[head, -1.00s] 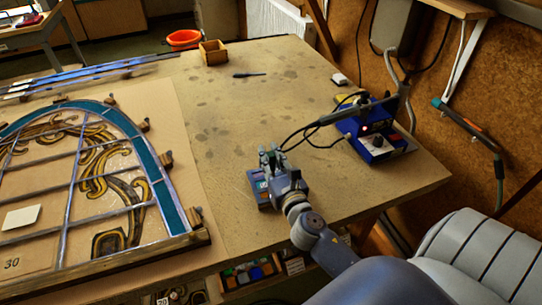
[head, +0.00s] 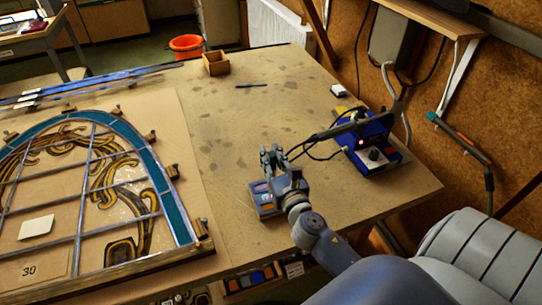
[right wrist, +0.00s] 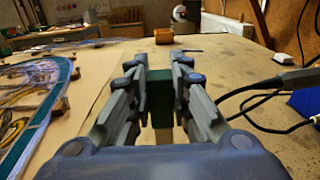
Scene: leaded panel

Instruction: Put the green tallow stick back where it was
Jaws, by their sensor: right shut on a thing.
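In the right wrist view the same gripper (right wrist: 160,76) is shut on the green tallow stick (right wrist: 160,98). The stick stands roughly upright between the two fingers, dark green above, with a pale part below. In the head view the stick is hidden by the gripper, or too small to make out. My left gripper is not in view.
A leaded arch panel (head: 172,200) lies on a board at the left. A blue soldering station (head: 373,158) with black cables stands to the right of the gripper. A wooden box (head: 216,64) and a dark, thin tool (head: 251,85) lie farther back. The bench middle is clear.

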